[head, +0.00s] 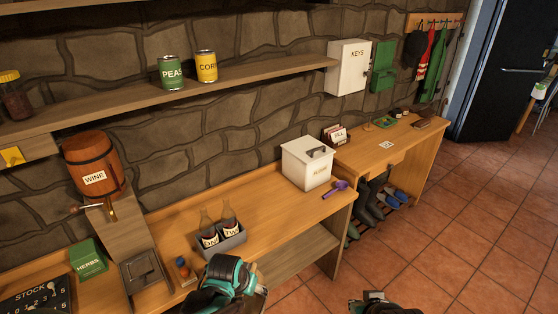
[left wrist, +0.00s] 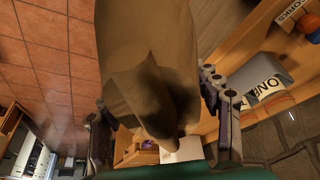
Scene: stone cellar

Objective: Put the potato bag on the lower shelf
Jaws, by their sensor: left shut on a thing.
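The potato bag (left wrist: 145,60) is a brown sack that fills the middle of the left wrist view. My left gripper (left wrist: 165,112) is shut on it, with one finger on each side. In the head view my left gripper (head: 248,284) is at the bottom, in front of the counter's front edge; the bag is mostly hidden there behind my gripper and the frame edge. The lower shelf (head: 300,252) shows under the right end of the counter (head: 270,215). My right gripper (head: 374,299) is at the bottom edge, cut off, over the floor; its fingers are unclear.
A grey bottle carrier (head: 231,241) with two bottles stands on the counter just behind my left gripper. A white bin (head: 307,163) and a purple scoop (head: 336,189) are at its right end. Boots (head: 367,203) stand under the farther bench. The tiled floor at right is clear.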

